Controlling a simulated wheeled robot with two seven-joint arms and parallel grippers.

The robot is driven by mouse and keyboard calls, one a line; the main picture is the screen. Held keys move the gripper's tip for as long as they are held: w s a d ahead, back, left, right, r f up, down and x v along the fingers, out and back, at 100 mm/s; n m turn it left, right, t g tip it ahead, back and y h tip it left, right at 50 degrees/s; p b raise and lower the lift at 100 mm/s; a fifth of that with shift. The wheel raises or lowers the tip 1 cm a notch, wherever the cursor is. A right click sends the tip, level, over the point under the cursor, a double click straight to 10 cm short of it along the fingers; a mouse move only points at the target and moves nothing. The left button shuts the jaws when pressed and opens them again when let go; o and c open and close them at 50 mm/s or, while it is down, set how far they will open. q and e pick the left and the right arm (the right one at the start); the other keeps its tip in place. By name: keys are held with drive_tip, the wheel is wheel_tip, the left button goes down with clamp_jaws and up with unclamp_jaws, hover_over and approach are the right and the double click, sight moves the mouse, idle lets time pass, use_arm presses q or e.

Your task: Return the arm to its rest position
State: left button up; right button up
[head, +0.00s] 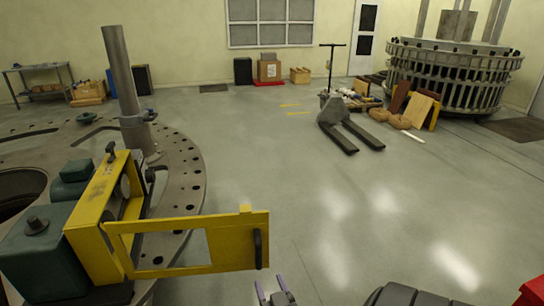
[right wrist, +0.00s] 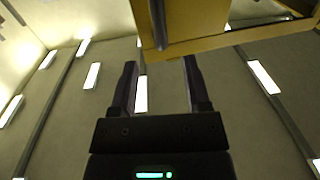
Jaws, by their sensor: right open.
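My right gripper (head: 270,285) is at the bottom edge of the head view, below the free end of the yellow gate (head: 187,213). In the right wrist view its two dark fingers (right wrist: 160,68) are spread with nothing between them. The gate is a hollow yellow frame swung out to the right from the yellow housing (head: 95,222), with a dark upright handle (head: 258,249) at its end. That handle also shows in the right wrist view (right wrist: 158,25), beyond the fingertips and apart from them. My left gripper is not in view.
The round turret plate (head: 185,175) with holes and a grey post (head: 122,75) fills the left. Green machine blocks (head: 40,255) sit beside the housing. A pallet truck (head: 345,120) and a large ringed drum (head: 452,75) stand farther back. The middle floor is clear.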

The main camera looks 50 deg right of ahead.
drive_tip(key=s+a+f+n+g+y+b, duration=0.2)
drive_tip(key=a+f+y, duration=0.15)
drive_tip(key=f, duration=0.45)
drive_tip(key=s+a+f+n+g+y+b, duration=0.1)
drive_tip(key=a+f+y+b, duration=0.2)
drive_tip(key=f, duration=0.4)
drive_tip(key=s+a+f+n+g+y+b, duration=0.1)
drive_tip(key=s+a+f+n+g+b, duration=0.1)
drive_tip(key=a+f, duration=0.45)
use_arm(q)
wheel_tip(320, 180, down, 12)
drive_tip(key=b, duration=0.5)
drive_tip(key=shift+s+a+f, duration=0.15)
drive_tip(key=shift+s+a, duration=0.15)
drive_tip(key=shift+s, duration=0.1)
use_arm(e)
drive_tip(key=s+a+f+n+g+y, duration=0.1)
drive_tip(key=s+f+g, duration=0.3)
drive_tip(key=s+f, duration=0.4)
drive_tip(key=s+a+f+n+g+y, duration=0.1)
drive_tip(key=s+a+f+n+g, duration=0.2)
drive_tip(key=s, duration=1)
wheel_tip(320, 180, down, 6)
drive_tip(key=shift+s+a+r+n+g+y, duration=0.15)
drive_tip(key=shift+a+r+n+g+y, duration=0.15)
drive_tip(key=shift+g, duration=0.8)
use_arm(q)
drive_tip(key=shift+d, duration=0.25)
